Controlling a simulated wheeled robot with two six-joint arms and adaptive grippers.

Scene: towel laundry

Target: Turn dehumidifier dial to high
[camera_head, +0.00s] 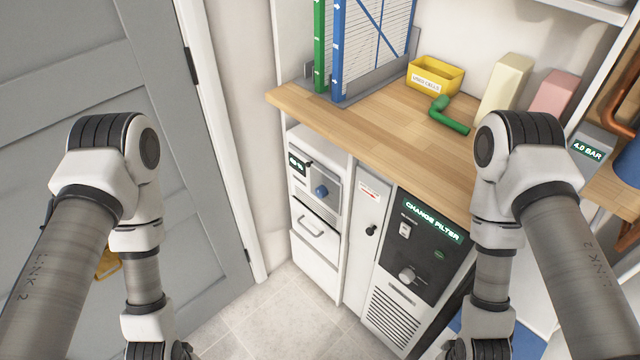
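A white cabinet unit (316,215) stands under the wooden counter. It has a small green-lit display (297,163) that seems to show a percent reading, a round blue dial (321,191) and a drawer with a handle below. It looks like the dehumidifier, but I see no name on it. The dial's setting is too small to read. My left and right arms come down on either side of the view. Both grippers are below the picture's bottom edge and out of sight. Neither arm touches the unit.
A black-panelled unit (419,244) reading "CHANGE FILTER" has a grey knob (407,274). Between the units is a narrow white panel (364,222) with a black knob. The counter (350,125) holds a yellow bin (435,75) and green pipe (449,115). Tiled floor (285,315) is clear.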

